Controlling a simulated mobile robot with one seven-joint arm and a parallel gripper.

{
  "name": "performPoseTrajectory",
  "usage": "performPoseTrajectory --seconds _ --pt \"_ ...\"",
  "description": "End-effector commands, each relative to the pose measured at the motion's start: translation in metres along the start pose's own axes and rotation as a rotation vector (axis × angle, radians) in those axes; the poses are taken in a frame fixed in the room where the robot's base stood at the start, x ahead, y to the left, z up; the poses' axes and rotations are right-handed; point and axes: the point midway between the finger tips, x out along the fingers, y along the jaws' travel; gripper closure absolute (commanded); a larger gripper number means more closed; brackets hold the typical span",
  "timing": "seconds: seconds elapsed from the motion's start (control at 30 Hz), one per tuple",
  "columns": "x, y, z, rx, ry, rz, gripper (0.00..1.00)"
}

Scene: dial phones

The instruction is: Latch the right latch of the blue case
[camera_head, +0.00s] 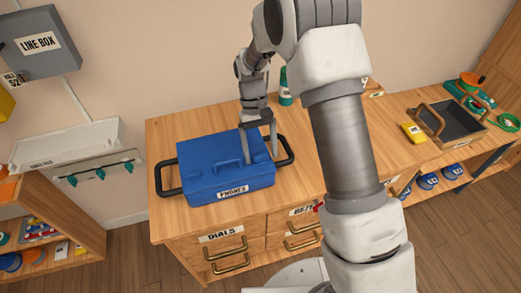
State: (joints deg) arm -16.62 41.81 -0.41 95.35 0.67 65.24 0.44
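The blue case (205,175) sits closed on the wooden cabinet top, with a "PHONES" label on its front and black handles at its left and right ends. My gripper (261,157) points down at the case's right end, its two fingers spread apart. One finger is over the right part of the lid and the other is near the right handle (289,152). I cannot tell whether either finger touches the case. I cannot make out the right latch; the gripper covers part of that end.
My arm crosses the right of the cabinet top (160,135) and hides part of it. A green bottle (285,92) stands behind the case. Labelled drawers with handles (226,247) are below. A dark tray (455,125) and a yellow box (413,132) lie to the right.

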Motion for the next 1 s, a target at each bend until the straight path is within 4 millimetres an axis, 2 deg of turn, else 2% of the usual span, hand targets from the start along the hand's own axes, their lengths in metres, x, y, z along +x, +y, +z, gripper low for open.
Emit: performPoseTrajectory --seconds 0.17,0.27,0.37,0.8,1.0 --pt "-0.001 0.0 0.0 0.0 -0.001 0.0 0.18" --pt "-0.009 0.0 0.0 -0.001 0.002 0.0 0.18" --pt "-0.026 0.0 -0.001 -0.001 0.004 0.0 0.18" --pt "-0.132 0.0 -0.001 0.0 0.004 0.0 0.18" --pt "-0.162 0.0 -0.001 0.0 0.001 0.0 0.18"
